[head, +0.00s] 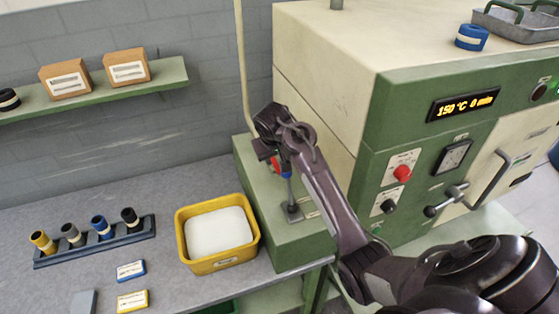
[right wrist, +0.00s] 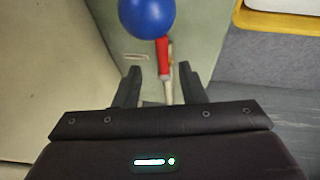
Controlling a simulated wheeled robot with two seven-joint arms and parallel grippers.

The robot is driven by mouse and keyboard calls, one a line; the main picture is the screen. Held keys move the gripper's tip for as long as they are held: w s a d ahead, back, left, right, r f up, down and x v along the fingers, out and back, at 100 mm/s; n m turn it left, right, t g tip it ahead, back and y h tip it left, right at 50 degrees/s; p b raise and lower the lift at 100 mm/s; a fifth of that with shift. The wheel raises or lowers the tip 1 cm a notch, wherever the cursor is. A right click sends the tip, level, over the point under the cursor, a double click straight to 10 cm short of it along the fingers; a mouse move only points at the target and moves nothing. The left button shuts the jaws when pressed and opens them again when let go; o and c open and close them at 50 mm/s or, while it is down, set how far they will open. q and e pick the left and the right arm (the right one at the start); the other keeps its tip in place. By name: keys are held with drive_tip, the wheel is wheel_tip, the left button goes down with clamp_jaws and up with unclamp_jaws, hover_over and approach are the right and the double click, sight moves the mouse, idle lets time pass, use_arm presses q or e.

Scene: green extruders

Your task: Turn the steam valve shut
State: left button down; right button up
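The steam valve stands on the green ledge beside the machine. In the head view its upright stem (head: 290,188) shows, and a bit of its red part (head: 275,163) shows under my right gripper (head: 278,148). In the right wrist view the valve has a blue ball (right wrist: 147,17) and a red lever (right wrist: 163,58) with a pale lower length (right wrist: 168,90). My right gripper (right wrist: 159,68) is open there, with a finger on each side of the lever and visible gaps. My arm hides much of the valve in the head view. My left gripper is not in view.
The cream and green machine (head: 330,60) rises close to the right of the valve. A pipe (head: 241,65) runs down the wall behind. A yellow bin (head: 217,264) stands at left on the grey table (head: 175,290). A rack (head: 95,242) holds several coloured rolls.

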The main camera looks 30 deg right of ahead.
sight(276, 165)
drive_tip(key=p+x, duration=0.1)
drive_tip(key=x, duration=0.3)
drive_tip(key=shift+w+a+f, duration=0.1)
drive_tip(key=shift+w+f, duration=0.05)
drive_tip(key=shift+f, duration=0.15)
drive_tip(key=shift+w+d+f, duration=0.1)
drive_tip(key=shift+d+f, duration=0.1)
drive_tip(key=shift+f, duration=0.15)
drive_tip(key=shift+a, duration=0.15)
drive_tip(key=shift+c, duration=1)
clamp_jaws()
